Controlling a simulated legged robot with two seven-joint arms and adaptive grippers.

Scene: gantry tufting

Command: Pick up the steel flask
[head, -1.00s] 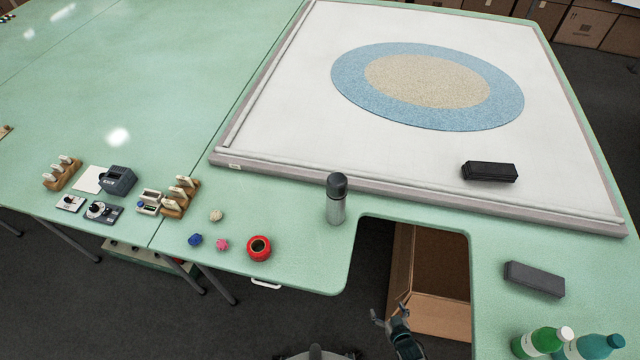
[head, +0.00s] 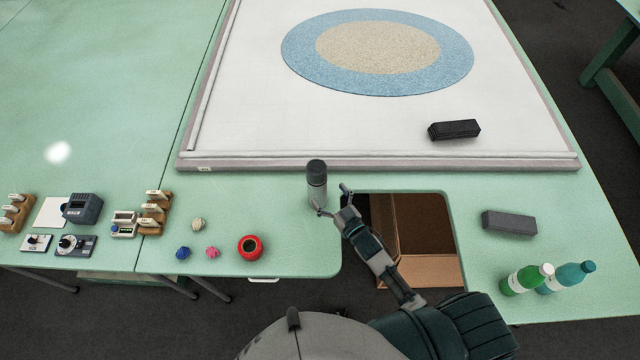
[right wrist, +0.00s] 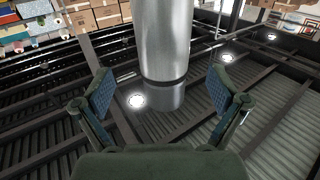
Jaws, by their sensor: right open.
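The steel flask (head: 317,188) stands upright on the green table, near the front edge left of the cut-out. It has a dark cap and a silver body. My right gripper (head: 333,200) is open just to the right and front of the flask, with one finger at its lower front and the other to its right. In the right wrist view the flask (right wrist: 165,40) shows large, ahead of and between the spread fingers (right wrist: 160,88). I see no grip on it. My left gripper is not in view.
A red ring-shaped spool (head: 250,247) and several small yarn balls (head: 212,252) lie left of the flask. The framed white board (head: 300,130) is behind it. The table cut-out over a cardboard box (head: 425,225) is to the right.

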